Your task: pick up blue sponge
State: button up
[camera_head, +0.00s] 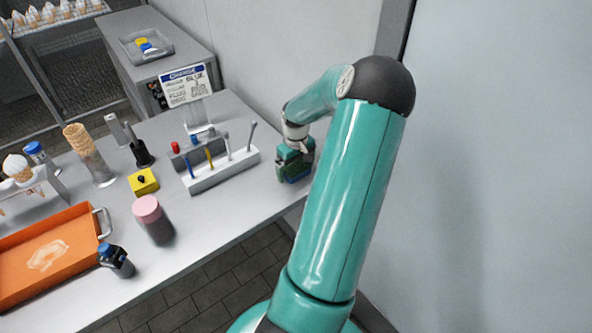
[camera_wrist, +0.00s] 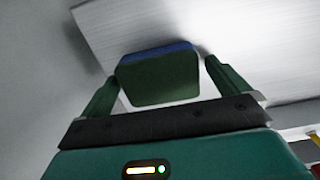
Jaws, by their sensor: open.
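The blue sponge (camera_wrist: 160,47) shows in the wrist view as a block with a thin blue layer along its far edge and a large dark green face. It lies between the two fingers of my gripper (camera_wrist: 161,72), which are open. Small gaps show on both sides, so the fingers do not seem to press on it. In the head view my gripper (camera_head: 295,172) is low at the right end of the grey table, and most of the sponge is hidden there by the gripper.
Left of my gripper stands a white rack (camera_head: 222,170) with several upright tools. A sign (camera_head: 188,86) stands behind it. A pink-lidded jar (camera_head: 152,218), a yellow block (camera_head: 143,182) and an orange tray (camera_head: 50,252) are farther left. A wall is close on the right.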

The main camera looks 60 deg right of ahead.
aim_at(296, 167)
jog(key=c, duration=1.1)
jog(key=shift+o, duration=0.2)
jog(key=shift+r, duration=0.55)
notch_tip(296, 167, up, 3)
jog(key=shift+s+a+f, duration=0.1)
jog(key=shift+f, duration=0.1)
jog(key=s+a+r, duration=0.6)
jog(key=a+r, duration=0.3)
jog(key=a, duration=0.3)
jog(key=shift+a+r, duration=0.15)
jog(key=shift+s, duration=0.1)
